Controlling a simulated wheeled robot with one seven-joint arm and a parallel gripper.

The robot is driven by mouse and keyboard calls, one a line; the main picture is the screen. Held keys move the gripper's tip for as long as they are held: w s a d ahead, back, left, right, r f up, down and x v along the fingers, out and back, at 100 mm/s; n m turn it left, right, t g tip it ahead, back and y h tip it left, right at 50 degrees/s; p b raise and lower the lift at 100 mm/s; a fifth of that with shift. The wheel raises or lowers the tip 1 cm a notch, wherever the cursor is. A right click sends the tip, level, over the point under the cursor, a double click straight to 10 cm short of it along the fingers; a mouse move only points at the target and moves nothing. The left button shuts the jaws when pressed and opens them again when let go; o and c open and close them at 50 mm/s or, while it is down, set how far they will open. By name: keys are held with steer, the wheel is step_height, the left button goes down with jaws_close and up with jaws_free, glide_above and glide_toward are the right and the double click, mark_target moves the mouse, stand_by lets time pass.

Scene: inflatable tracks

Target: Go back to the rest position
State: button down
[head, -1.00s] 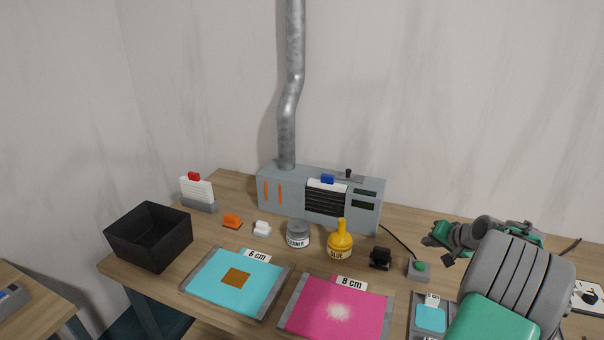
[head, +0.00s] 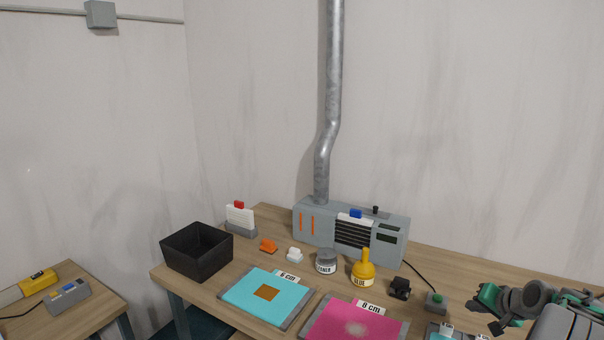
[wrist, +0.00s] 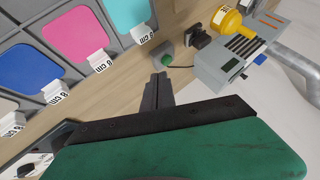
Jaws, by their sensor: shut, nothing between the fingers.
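My gripper (head: 478,305) is at the lower right of the head view, to the right of the small grey box with a green button (head: 435,302). In the wrist view my gripper (wrist: 158,85) has its dark fingers together with nothing between them. The green button box (wrist: 164,60) shows just beyond the fingertips there, apart from them as far as I can tell.
The workbench holds a grey machine (head: 310,222) with a metal duct, a black bin (head: 197,252), a yellow glue bottle (head: 363,270), a grey jar (head: 326,262), a cyan panel (head: 250,300) and a pink panel (head: 335,323). A side table (head: 85,310) stands at left.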

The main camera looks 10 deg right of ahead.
steer(key=w+a+r+n+g+y, duration=0.1)
steer(key=a+r+n, duration=0.15)
steer(key=a, duration=0.85)
steer(key=w+a+r+n+g, duration=0.1)
steer(key=a+r+n+g, duration=0.15)
steer(key=a, duration=0.95)
steer(key=s+a+n+g, duration=0.1)
steer(key=s+a+n, duration=0.3)
steer(key=s+a, duration=1.2)
steer(key=a, duration=0.3)
steer(key=shift+r+n+g, duration=0.15)
steer(key=shift+n+g, duration=0.15)
steer(key=shift+g, duration=0.05)
